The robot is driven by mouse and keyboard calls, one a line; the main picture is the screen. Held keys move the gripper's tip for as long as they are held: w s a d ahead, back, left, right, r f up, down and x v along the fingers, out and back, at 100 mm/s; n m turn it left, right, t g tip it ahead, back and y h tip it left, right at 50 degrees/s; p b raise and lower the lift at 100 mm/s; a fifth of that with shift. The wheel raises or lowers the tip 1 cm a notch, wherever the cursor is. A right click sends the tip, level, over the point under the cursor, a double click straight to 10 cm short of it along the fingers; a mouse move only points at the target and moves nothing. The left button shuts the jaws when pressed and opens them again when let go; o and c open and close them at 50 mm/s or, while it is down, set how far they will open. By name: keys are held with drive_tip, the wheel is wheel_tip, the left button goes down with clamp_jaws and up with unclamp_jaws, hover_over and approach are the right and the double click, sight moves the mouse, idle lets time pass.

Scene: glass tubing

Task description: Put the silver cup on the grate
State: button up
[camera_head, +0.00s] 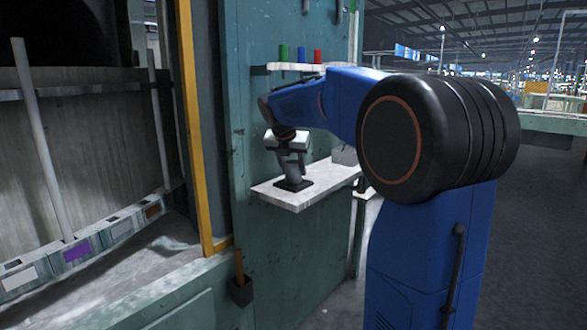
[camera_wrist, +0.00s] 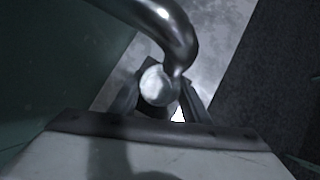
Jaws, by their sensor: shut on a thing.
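My gripper (camera_head: 291,163) points down over the white lower shelf and is shut on the silver cup (camera_head: 292,173). In the wrist view the cup's round, pale top (camera_wrist: 158,85) shows between the two dark fingers (camera_wrist: 155,100). Directly under the cup is a dark square plate, seemingly the grate (camera_head: 294,186), lying on the shelf. The cup looks upright and over the plate. I cannot tell whether its bottom touches the plate. The fingers hide part of the cup.
A shiny curved pipe (camera_wrist: 172,28) passes close to the cup in the wrist view. The lower shelf (camera_head: 313,193) has a grey box (camera_head: 344,155) at its right. An upper shelf (camera_head: 272,69) holds green, blue and red cylinders (camera_head: 301,55). A green wall (camera_head: 247,150) stands behind.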

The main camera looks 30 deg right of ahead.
drive_tip(key=o, duration=1.1)
drive_tip(key=shift+f, duration=0.1)
drive_tip(key=shift+v, duration=3.9)
drive_tip(key=s+a+f+m+y, duration=0.1)
drive_tip(key=s+a+f+m, duration=0.4)
drive_tip(key=s+f+m, duration=0.3)
drive_tip(key=s+a+f+m+y, duration=0.2)
drive_tip(key=s+a+f+m, duration=0.3)
drive_tip(key=s, duration=1.1)
drive_tip(key=s+a+f+m+y, duration=0.1)
drive_tip(key=s+a+f+m, duration=0.4)
drive_tip(key=s+f+m, duration=0.6)
drive_tip(key=s+m, duration=0.1)
drive_tip(key=m, duration=0.1)
drive_tip(key=shift+s+a+f+m+y, duration=0.25)
drive_tip(key=shift+s+f+m+y, duration=0.05)
drive_tip(key=shift+s+f+y, duration=0.1)
